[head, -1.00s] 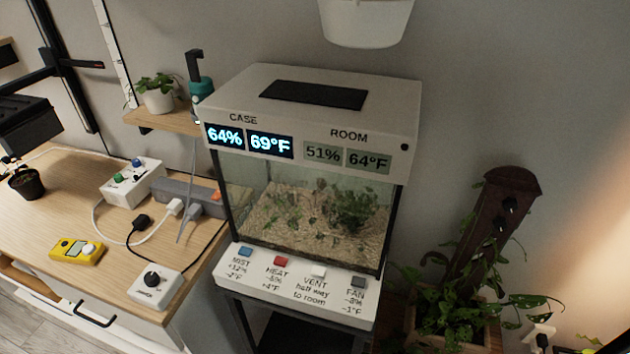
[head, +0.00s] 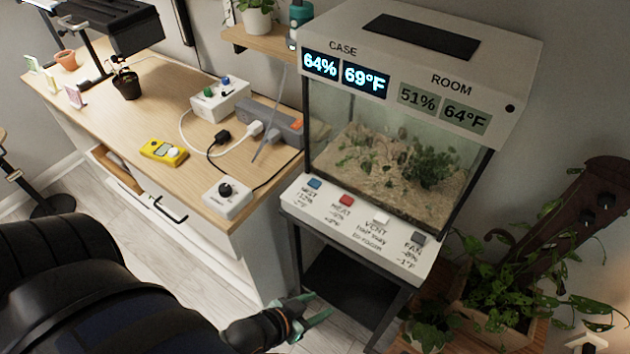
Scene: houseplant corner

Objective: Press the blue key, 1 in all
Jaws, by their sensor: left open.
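The blue key (head: 314,184), labelled MIST, is at the left end of the white key panel (head: 293,196) on the front of the glass case. To its right are a red HEAT key (head: 346,200), a white VENT key (head: 381,219) and a grey FAN key (head: 418,238). The case display (head: 344,74) reads 64% and 69°F; the room display (head: 443,106) reads 51% and 64°F. My left gripper (head: 318,308) is open and empty, low in front of the stand, below and apart from the blue key. My right gripper is not in view.
A wooden desk (head: 150,88) left of the case holds a yellow meter (head: 164,152), a white dial box (head: 227,197), a power strip (head: 270,124) and cables. A dark stand (head: 350,290) bears the case. Potted plants (head: 490,290) stand at the right. The floor before the desk is clear.

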